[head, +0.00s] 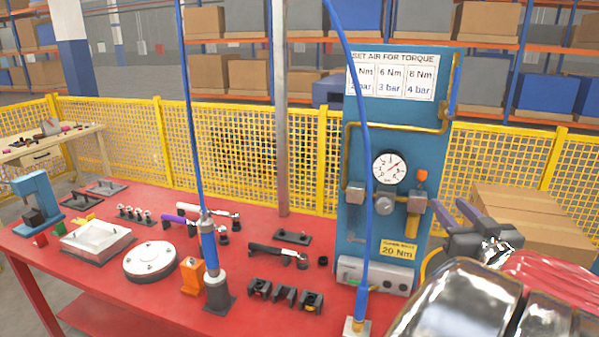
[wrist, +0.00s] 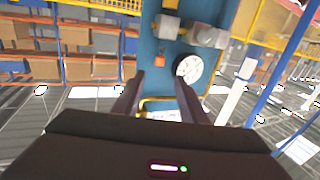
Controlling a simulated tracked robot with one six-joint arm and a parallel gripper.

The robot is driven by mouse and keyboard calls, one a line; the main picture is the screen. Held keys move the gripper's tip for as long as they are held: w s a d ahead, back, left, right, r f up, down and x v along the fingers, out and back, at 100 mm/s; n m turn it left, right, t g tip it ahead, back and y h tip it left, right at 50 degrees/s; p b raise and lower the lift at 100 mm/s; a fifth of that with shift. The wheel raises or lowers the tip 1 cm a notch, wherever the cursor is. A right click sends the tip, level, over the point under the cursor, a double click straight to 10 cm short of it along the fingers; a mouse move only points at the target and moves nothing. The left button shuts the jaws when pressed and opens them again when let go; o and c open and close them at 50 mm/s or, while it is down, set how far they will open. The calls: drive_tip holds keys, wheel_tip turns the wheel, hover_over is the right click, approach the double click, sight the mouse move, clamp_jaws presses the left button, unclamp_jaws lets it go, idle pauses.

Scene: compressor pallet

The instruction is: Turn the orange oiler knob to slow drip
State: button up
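The orange oiler knob (head: 421,175) sits on top of the yellow-brown oiler (head: 413,225), at the right of the blue panel (head: 355,215). It also shows in the wrist view (wrist: 160,60), where the panel appears upside down. My gripper (head: 447,203) is to the right of the oiler and lower than the knob in the head view. In the wrist view its two fingers (wrist: 160,80) stand apart with nothing between their tips, and the knob appears just beyond the gap. I see no contact with the knob. Any drip is too small to make out.
A round gauge (head: 389,168) and grey fittings (head: 384,204) are left of the oiler. A blue hose (head: 364,130) hangs in front of the panel. The red bench (head: 120,285) carries tools and parts. Cardboard boxes (head: 530,215) stand behind my arm.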

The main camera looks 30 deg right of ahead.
sight(423, 178)
drive_tip(key=shift+w, duration=0.1)
drive_tip(key=x, duration=1.3)
drive_tip(key=shift+w+d, duration=0.15)
drive_tip(key=shift+w, duration=0.15)
drive_tip(key=shift+c, duration=0.4)
clamp_jaws()
